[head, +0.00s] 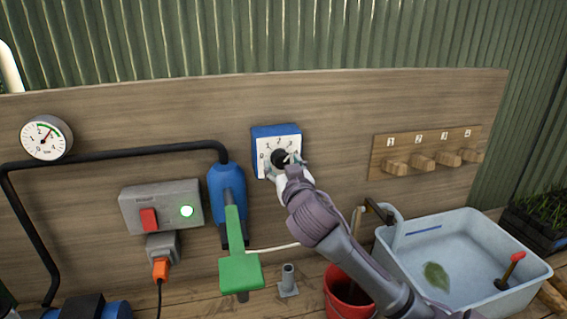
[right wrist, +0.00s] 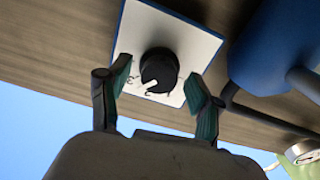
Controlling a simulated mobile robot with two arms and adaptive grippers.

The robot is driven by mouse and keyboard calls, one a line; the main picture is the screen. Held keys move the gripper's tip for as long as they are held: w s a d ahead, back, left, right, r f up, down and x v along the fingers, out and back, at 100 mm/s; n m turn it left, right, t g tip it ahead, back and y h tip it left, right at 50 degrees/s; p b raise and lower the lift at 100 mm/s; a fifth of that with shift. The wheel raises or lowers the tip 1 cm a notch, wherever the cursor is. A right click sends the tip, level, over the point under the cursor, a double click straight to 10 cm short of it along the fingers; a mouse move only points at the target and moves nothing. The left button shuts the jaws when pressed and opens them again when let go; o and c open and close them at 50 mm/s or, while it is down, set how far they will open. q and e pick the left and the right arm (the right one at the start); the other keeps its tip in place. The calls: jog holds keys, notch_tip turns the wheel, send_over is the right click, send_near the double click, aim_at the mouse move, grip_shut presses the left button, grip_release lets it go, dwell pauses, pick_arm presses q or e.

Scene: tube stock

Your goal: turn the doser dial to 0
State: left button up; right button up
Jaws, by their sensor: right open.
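The doser (head: 262,135) is a blue box with a white numbered face, mounted on the wooden board. Its black dial (head: 279,157) sits mid-face, partly hidden by my right gripper (head: 284,166). A 0 shows at the face's left edge. In the right wrist view the dial (right wrist: 158,68) lies between the two spread, green-padded fingers of my right gripper (right wrist: 158,84), with a gap on each side. A white pointer mark on it points to the lower left there, near small numerals; I cannot tell which one. My left gripper is out of view.
Left of the doser are a blue pipe fitting (head: 227,185) with a green lever (head: 236,245), a grey switch box (head: 165,204) and a gauge (head: 46,138). Below right are a red bucket (head: 345,295) and a water basin (head: 460,235). Numbered wooden pegs (head: 425,160) stick out at right.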

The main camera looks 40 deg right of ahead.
jog(key=c, duration=1.1)
jog(key=shift+c, duration=0.2)
